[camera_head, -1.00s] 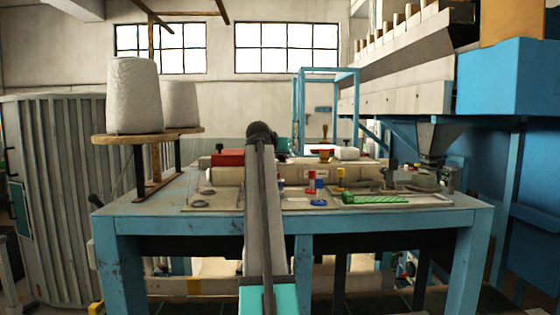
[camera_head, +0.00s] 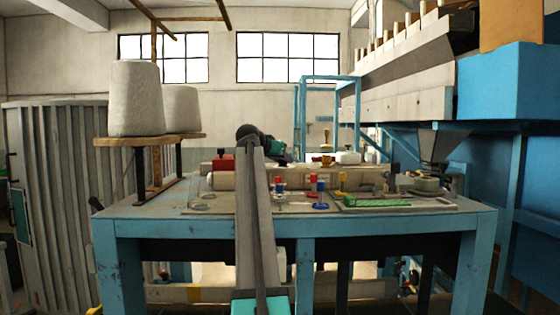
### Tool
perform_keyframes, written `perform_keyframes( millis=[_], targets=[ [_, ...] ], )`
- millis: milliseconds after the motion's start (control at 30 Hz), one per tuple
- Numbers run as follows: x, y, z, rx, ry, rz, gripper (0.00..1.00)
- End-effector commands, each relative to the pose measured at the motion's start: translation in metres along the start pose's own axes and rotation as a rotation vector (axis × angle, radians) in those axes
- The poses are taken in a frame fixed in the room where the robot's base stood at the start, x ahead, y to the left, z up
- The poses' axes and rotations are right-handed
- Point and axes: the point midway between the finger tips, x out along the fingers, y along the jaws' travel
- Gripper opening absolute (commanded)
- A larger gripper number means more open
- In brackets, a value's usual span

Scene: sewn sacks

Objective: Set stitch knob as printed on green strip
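The green strip (camera_head: 376,202) lies on a flat plate at the right of the blue table. Its print is too small to read. Several small coloured parts stand left of it: a red-topped one (camera_head: 280,183), a red-and-blue pair (camera_head: 316,184), a yellow one (camera_head: 342,180) and a blue disc (camera_head: 320,206). I cannot tell which is the stitch knob. My arm rises through the middle of the picture and bends at a dark elbow, with a teal section beyond it. I cannot make out my gripper's fingers.
The blue table (camera_head: 400,224) carries a long pale roller (camera_head: 222,181), a red block (camera_head: 224,163) and grey metal parts at right. A large thread cone (camera_head: 136,98) stands on a wooden shelf at left. A blue machine (camera_head: 505,82) overhangs at right.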

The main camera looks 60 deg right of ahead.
Motion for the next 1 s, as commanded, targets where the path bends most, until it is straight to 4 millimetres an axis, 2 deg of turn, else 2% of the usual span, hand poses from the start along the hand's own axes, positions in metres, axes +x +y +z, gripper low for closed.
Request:
perform_keyframes(
  millis=[33,67,567,767,1000],
  targets=[
    [0.001,0.001,0.000,0.000,-0.001,0.001,0.41],
    [0.000,0.001,0.000,0.000,-0.001,0.001,0.46],
    [-0.007,-0.002,0.003,0.001,-0.006,-0.003,0.46],
    [-0.029,-0.001,0.004,0.001,-0.005,-0.002,0.46],
    [-0.066,-0.001,0.004,0.000,-0.003,-0.003,0.46]
  ],
)
